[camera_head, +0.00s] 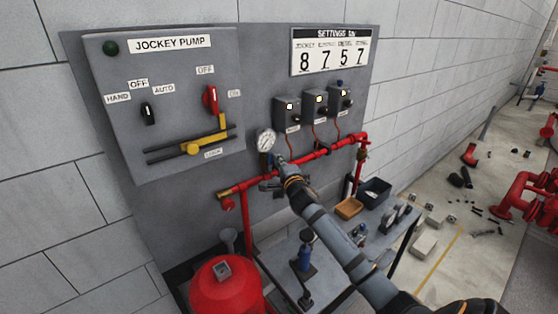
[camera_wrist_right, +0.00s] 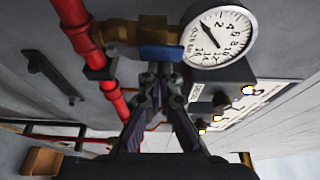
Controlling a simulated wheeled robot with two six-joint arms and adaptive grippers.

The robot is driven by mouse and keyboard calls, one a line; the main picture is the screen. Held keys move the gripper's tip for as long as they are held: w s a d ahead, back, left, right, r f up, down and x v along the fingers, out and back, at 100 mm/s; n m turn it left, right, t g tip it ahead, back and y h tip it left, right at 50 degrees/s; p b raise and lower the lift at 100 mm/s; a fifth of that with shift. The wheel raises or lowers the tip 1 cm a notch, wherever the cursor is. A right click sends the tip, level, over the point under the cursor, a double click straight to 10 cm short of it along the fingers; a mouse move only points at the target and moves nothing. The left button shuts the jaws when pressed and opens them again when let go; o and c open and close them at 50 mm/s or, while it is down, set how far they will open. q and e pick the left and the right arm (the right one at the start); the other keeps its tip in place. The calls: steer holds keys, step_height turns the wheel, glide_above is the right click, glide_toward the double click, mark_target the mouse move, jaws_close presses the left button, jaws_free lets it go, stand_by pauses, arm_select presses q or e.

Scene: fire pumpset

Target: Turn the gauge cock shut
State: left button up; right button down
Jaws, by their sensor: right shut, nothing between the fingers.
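The round white pressure gauge (camera_head: 265,141) stands on the red pipe (camera_head: 312,154) at the panel; it also shows in the right wrist view (camera_wrist_right: 222,38). Beside it there is the brass gauge cock (camera_wrist_right: 128,31) with a blue handle (camera_wrist_right: 162,53). My right gripper (camera_head: 281,161) reaches up to the pipe just below and right of the gauge. In the wrist view its fingertips (camera_wrist_right: 158,72) are shut and empty, right at the blue handle. I cannot tell whether they touch it. In the head view the arm and gripper hide part of the cock. My left gripper is not in view.
The jockey pump box (camera_head: 185,85) with its red switch handle (camera_head: 210,99) is at the left. Three small switch boxes (camera_head: 315,103) sit above the pipe.

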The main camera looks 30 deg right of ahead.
steer(key=a+n+t+b, duration=0.1)
steer(key=n+b, duration=0.2)
steer(key=b, duration=0.1)
steer(key=a+n+t+b, duration=0.1)
steer(key=n+b, duration=0.2)
steer(key=b, duration=0.1)
steer(key=a+n+y+b, duration=0.1)
steer(key=n+b, duration=0.1)
steer(key=b, duration=0.2)
steer(key=shift+s+a+f+n+t, duration=0.2)
steer(key=shift+a+f+n+t, duration=0.1)
steer(key=shift+a+n+t, duration=0.1)
steer(key=n+b, duration=0.1)
steer(key=a+n+y+b, duration=0.1)
steer(key=n, duration=0.1)
steer(key=shift+f+t, duration=0.2)
steer(key=shift+t, duration=0.2)
steer(key=shift+s+a+f+n+t+y+b, duration=0.15)
steer(key=shift+a+f+n+y+b, duration=0.25)
steer(key=shift+n, duration=0.65)
steer(key=shift+w+a+f+n+t+y+b, duration=0.15)
steer(key=shift+f+n+y+b, duration=0.25)
steer(key=shift+n, duration=0.6)
steer(key=shift+s+a+f+n+t+y+b, duration=0.1)
steer(key=shift+a+f+n+y+b, duration=0.35)
steer(key=shift+n, duration=0.6)
steer(key=shift+r, duration=0.1)
